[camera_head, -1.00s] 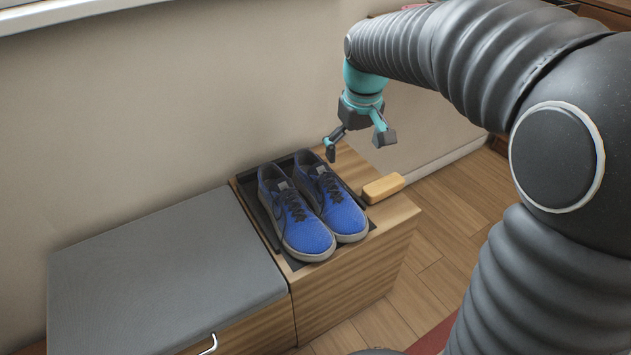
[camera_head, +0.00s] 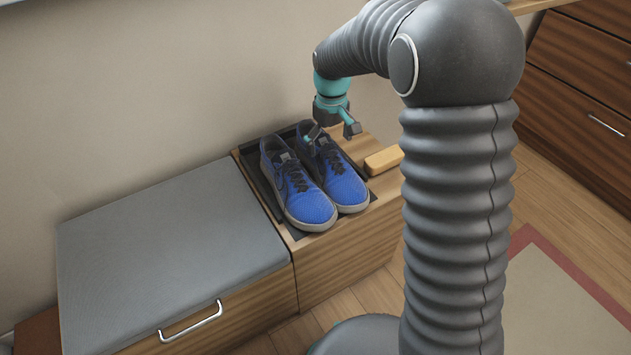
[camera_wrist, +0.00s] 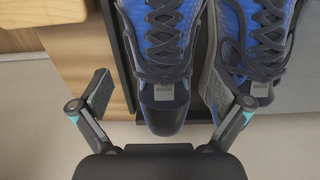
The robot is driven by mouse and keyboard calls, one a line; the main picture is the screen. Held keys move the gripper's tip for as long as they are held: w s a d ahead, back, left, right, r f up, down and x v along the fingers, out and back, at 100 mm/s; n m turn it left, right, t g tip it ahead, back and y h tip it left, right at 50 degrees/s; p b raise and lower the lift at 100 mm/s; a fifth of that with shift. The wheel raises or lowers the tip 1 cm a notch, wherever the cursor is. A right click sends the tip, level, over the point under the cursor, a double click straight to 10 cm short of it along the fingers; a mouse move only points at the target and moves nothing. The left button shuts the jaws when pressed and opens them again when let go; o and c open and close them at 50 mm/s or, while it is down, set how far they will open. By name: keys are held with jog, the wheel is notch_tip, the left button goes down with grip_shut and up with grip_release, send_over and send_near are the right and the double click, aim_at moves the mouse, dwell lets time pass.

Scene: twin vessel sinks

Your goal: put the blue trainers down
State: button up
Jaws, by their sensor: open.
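The blue trainers (camera_head: 314,184) stand side by side, upright, on a black tray (camera_head: 257,188) on top of a wooden cabinet. They have grey soles and dark laces. My gripper (camera_head: 333,133) is open and empty, just above and behind the heel end of the right trainer. In the wrist view one trainer (camera_wrist: 163,62) shows between the spread fingers of my gripper (camera_wrist: 160,110), and the other trainer (camera_wrist: 252,50) lies to its right. From these views I cannot tell whether a finger touches a shoe.
A tan block (camera_head: 383,160) lies on the wooden cabinet top (camera_head: 369,147) right of the tray. A grey cushioned bench (camera_head: 170,250) with a handle adjoins the left side. The wall is close behind. A dark wooden drawer unit (camera_head: 585,80) stands at the right.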

aim_at(331, 161)
jog(key=shift+s+d+f, duration=0.1)
jog(key=shift+f, duration=0.9)
jog(key=shift+s+d+f, duration=0.1)
jog(key=shift+s+f, duration=0.05)
jog(key=shift+f, duration=0.8)
jog(key=shift+s+d+f, duration=0.1)
jog(key=shift+f, duration=0.9)
jog(key=c, duration=1.5)
